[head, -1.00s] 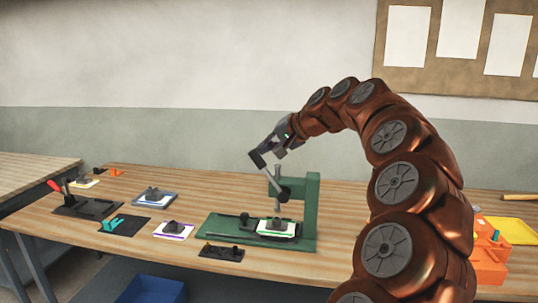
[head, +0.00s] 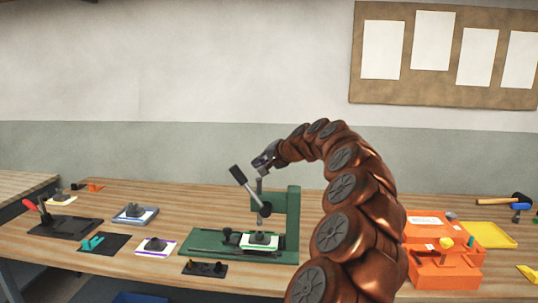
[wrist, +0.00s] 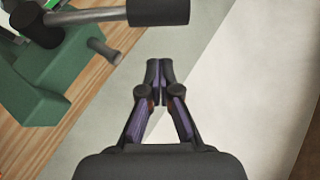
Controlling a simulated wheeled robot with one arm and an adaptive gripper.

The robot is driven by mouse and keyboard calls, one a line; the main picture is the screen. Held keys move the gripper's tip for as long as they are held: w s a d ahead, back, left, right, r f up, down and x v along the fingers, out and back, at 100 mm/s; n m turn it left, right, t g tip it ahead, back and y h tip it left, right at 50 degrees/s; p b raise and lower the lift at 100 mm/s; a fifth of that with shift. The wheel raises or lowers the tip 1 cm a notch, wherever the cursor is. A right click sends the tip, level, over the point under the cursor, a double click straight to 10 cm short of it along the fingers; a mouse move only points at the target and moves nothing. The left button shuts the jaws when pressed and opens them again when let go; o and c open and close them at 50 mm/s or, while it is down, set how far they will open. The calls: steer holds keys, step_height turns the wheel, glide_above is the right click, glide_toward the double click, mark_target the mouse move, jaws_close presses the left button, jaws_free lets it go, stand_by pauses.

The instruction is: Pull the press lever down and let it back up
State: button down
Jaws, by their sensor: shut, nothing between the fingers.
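The green press (head: 292,225) stands on the bench, and its frame also shows in the wrist view (wrist: 40,85). Its lever (head: 252,190) tilts up and left from a dark hub, ending in a black grip (head: 237,172). In the wrist view the grip (wrist: 158,12) lies at the top edge, beyond my fingertips and apart from them. A white, green-edged piece (head: 262,241) with a dark block lies under the press ram. My gripper (head: 262,168) is just right of the grip in the head view. In the wrist view my gripper (wrist: 158,75) is shut and empty.
A black fixture with a red handle (head: 60,225), a blue-edged mould (head: 148,214) and a purple-edged plate (head: 168,249) lie left of the press. An orange box (head: 425,262) and yellow tray (head: 490,234) are right of my arm.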

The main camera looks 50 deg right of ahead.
mark_target(249, 189)
steer(key=shift+w+a+f+p, duration=0.55)
steer(key=shift+w+a+f, duration=0.55)
steer(key=shift+a, duration=0.15)
